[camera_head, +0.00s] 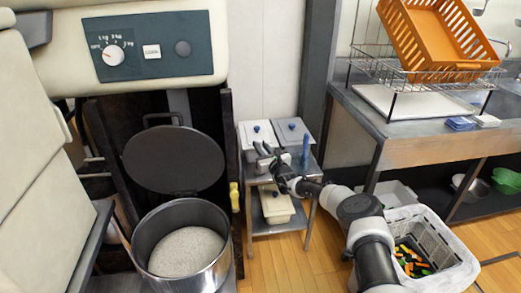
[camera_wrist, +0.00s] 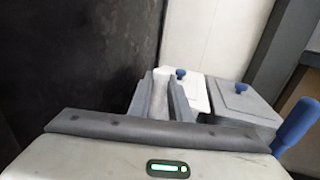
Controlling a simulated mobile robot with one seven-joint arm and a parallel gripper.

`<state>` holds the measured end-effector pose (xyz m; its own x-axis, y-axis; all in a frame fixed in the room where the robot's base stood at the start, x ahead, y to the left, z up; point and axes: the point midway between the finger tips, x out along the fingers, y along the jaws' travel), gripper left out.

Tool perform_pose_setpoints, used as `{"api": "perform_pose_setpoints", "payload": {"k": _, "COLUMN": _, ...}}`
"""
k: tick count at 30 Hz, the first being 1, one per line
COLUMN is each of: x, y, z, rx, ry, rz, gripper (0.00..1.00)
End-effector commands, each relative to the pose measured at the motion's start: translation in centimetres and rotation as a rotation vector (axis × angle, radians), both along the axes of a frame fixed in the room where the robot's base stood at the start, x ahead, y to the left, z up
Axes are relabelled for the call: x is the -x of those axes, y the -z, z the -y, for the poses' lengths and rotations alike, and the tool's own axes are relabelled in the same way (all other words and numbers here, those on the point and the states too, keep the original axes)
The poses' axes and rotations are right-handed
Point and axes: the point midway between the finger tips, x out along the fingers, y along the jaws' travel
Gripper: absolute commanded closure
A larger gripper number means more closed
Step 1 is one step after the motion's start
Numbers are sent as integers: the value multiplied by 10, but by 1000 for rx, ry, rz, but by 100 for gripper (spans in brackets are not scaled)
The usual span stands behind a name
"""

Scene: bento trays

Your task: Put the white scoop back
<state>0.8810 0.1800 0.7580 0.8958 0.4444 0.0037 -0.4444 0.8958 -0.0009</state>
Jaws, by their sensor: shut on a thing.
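My gripper (camera_head: 265,152) is above the front of a small metal cart (camera_head: 262,180), beside two lidded containers. In the wrist view its two fingers (camera_wrist: 161,100) are shut on a pale, whitish piece (camera_wrist: 161,80), which looks like part of the white scoop. The gripper body hides the rest of it, and its full shape does not show. In the head view the held piece is too small to make out clearly.
Lidded containers with blue knobs, left (camera_head: 251,138) and right (camera_head: 293,130), stand on the cart near an upright blue handle (camera_head: 306,148). The open rice cooker (camera_head: 218,262) is at left. A crate of vegetables (camera_head: 452,250) is at lower right.

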Motion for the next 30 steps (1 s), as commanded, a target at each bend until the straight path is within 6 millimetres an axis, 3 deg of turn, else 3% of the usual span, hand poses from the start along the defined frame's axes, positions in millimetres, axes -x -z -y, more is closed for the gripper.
{"api": "perform_pose_setpoints", "payload": {"k": 8, "x": 0, "y": 2, "z": 0, "rx": 0, "ry": 0, "rz": 0, "gripper": 100}}
{"api": "perform_pose_setpoints", "payload": {"k": 9, "x": 0, "y": 2, "z": 0, "rx": 0, "ry": 0, "rz": 0, "gripper": 79}}
{"api": "perform_pose_setpoints", "payload": {"k": 12, "x": 0, "y": 2, "z": 0, "rx": 0, "ry": 0, "rz": -1, "gripper": 64}}
{"api": "perform_pose_setpoints", "payload": {"k": 23, "x": 0, "y": -5, "z": 0, "rx": 0, "ry": 0, "rz": 0, "gripper": 64}}
{"api": "perform_pose_setpoints", "payload": {"k": 30, "x": 33, "y": -8, "z": 18, "rx": -4, "ry": 1, "rz": -5, "gripper": 64}}
